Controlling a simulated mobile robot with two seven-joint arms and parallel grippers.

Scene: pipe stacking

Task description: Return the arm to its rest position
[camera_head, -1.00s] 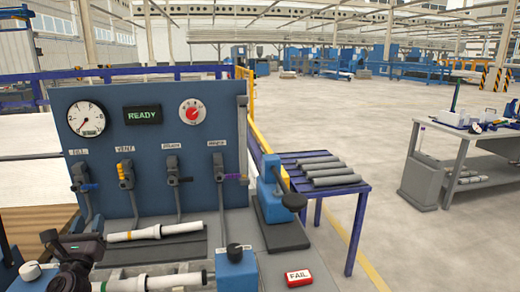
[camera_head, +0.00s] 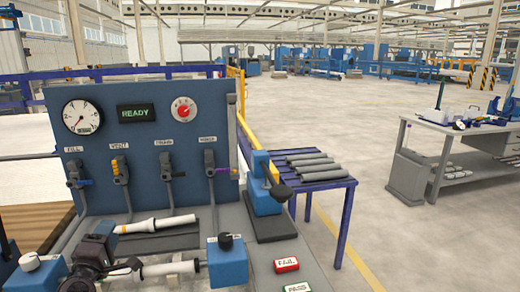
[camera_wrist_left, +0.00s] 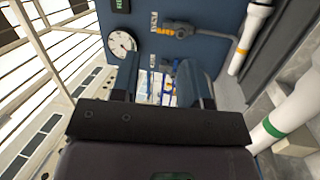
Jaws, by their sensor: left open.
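My left gripper (camera_head: 130,267) is at the lower left of the head view, low in front of the bench panel. In the left wrist view its two fingers (camera_wrist_left: 158,88) stand apart with nothing held between them. A white pipe with an orange band (camera_head: 157,224) lies on the bench beyond the gripper. A second white pipe (camera_head: 172,267) lies nearer, beside the gripper and partly hidden by it; whether they touch I cannot tell. In the wrist view a green-banded pipe (camera_wrist_left: 287,122) is at the right. My right gripper is not in view.
The blue panel (camera_head: 145,190) carries a gauge (camera_head: 81,117), a READY display (camera_head: 138,114) and several valve levers. A blue clamp (camera_head: 262,185) stands at its right. Red FAIL (camera_head: 286,265) and green PASS (camera_head: 297,287) blocks sit in front. Grey pipes lie on a blue table (camera_head: 325,178).

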